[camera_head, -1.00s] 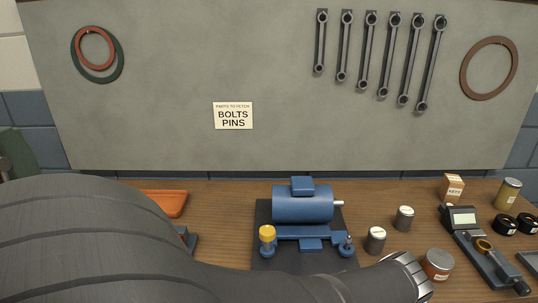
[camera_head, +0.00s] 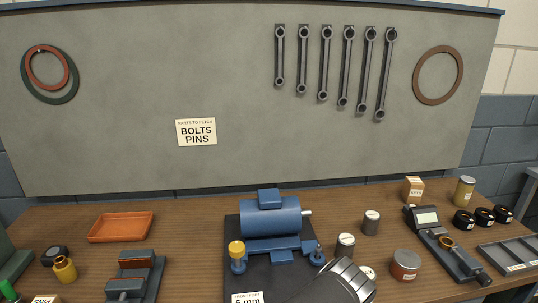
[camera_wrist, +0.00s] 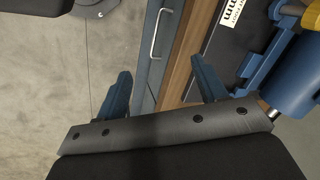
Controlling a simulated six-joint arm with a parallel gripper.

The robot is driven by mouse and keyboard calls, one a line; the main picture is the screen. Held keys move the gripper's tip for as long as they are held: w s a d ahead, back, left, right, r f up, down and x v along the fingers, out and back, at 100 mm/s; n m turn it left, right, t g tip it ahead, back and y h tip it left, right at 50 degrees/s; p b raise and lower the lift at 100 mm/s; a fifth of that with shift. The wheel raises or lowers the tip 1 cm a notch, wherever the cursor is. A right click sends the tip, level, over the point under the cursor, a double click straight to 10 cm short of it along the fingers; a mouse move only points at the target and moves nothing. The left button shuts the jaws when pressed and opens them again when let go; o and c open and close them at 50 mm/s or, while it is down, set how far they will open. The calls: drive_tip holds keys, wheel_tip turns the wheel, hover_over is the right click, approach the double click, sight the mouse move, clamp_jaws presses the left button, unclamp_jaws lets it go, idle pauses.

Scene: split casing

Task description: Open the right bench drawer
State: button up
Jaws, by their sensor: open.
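In the wrist view a blue-grey drawer front (camera_wrist: 166,42) with a pale metal bar handle (camera_wrist: 155,34) runs along the bench's wooden edge. It looks shut; whether it is the right drawer I cannot tell from this close view. My gripper (camera_wrist: 161,65) is open and empty, its two blue fingers spread on either side of the drawer front's line in the picture. The handle shows beyond the fingertips, with no visible contact. The head view shows no drawers; my gripper is out of its frame.
A blue motor unit (camera_head: 270,216) stands on a dark mat (camera_head: 234,268) on the wooden bench. An orange tray (camera_head: 121,227) lies left; a red-labelled can (camera_head: 405,265) and a grey gauge (camera_head: 447,255) stand right. Bare floor (camera_wrist: 45,90) shows beside the drawer front.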

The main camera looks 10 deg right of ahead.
drive_tip(key=shift+w+d, duration=0.1)
drive_tip(key=c, duration=0.3)
drive_tip(key=shift+w+d+f, duration=0.15)
drive_tip(key=shift+w+d, duration=0.05)
drive_tip(key=c, duration=0.3)
drive_tip(key=w+d+f+m+t+y, duration=0.15)
drive_tip(key=d+f+t, duration=0.25)
drive_tip(key=d, duration=0.5)
drive_tip(key=w+d+f+m+t+y, duration=0.1)
drive_tip(key=w+d+f+m+t, duration=0.2)
drive_tip(key=d, duration=0.6)
drive_tip(key=s+d+f+m+t+h, duration=0.45)
drive_tip(key=s+d+f+h, duration=0.55)
drive_tip(key=s+d+f, duration=0.65)
drive_tip(key=x, duration=1.9)
drive_tip(key=shift+w+d, duration=0.1)
drive_tip(key=shift+d, duration=0.25)
drive_tip(key=shift+c, duration=0.5)
clamp_jaws()
